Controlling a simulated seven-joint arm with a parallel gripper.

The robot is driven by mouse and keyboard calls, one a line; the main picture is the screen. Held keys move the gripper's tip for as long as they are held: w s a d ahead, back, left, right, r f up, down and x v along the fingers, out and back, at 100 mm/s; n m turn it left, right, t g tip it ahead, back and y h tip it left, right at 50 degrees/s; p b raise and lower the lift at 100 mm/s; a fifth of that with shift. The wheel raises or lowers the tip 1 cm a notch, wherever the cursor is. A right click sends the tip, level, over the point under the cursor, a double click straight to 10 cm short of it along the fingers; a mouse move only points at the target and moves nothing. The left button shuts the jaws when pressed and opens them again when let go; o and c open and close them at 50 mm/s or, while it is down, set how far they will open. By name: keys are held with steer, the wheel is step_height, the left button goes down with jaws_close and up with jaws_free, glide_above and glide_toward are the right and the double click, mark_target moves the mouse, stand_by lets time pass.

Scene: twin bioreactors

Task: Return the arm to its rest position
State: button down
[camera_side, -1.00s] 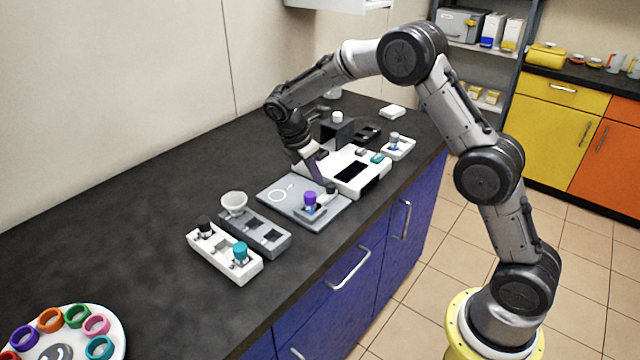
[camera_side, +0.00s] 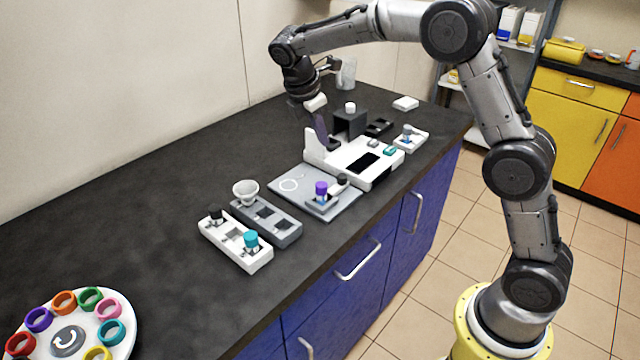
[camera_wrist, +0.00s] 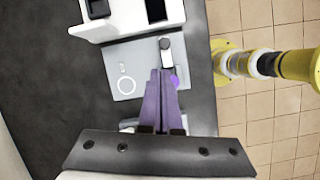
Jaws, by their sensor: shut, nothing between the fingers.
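My gripper (camera_side: 323,143) hangs above the bench, by the back-left part of the white bioreactor unit (camera_side: 380,172) in the side view. Its purple fingers point down and are apart from the grey plate (camera_side: 290,200) in front. In the wrist view my gripper (camera_wrist: 160,72) has its two fingers pressed together with nothing between them. A purple-capped vial (camera_side: 321,188) stands in a holder on the plate; in the wrist view its purple cap (camera_wrist: 175,80) is partly hidden by a finger.
A grey rack (camera_side: 284,237) with a white funnel cup (camera_side: 245,190), and a white rack (camera_side: 229,246) with black-capped and teal-capped vials, stand nearer. A round tray (camera_side: 115,345) of coloured rings is at lower left. The bench (camera_side: 150,200) left of the racks is clear.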

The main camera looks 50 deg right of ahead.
steer(key=s+a+r+m+t+y, duration=0.1)
steer(key=s+r+m+t, duration=0.25)
steer(key=s+r, duration=1.1)
steer(key=s+a+f+m+t+y, duration=0.1)
steer(key=s+a+f+m, duration=0.1)
steer(key=s+f+m, duration=0.3)
steer(key=s+a+f+m+t+y, duration=0.1)
steer(key=s+f+m, duration=0.4)
steer(key=s, duration=0.7)
steer(key=shift+a+m+y, duration=0.6)
steer(key=shift+a+m, duration=0.05)
steer(key=shift+a, duration=0.4)
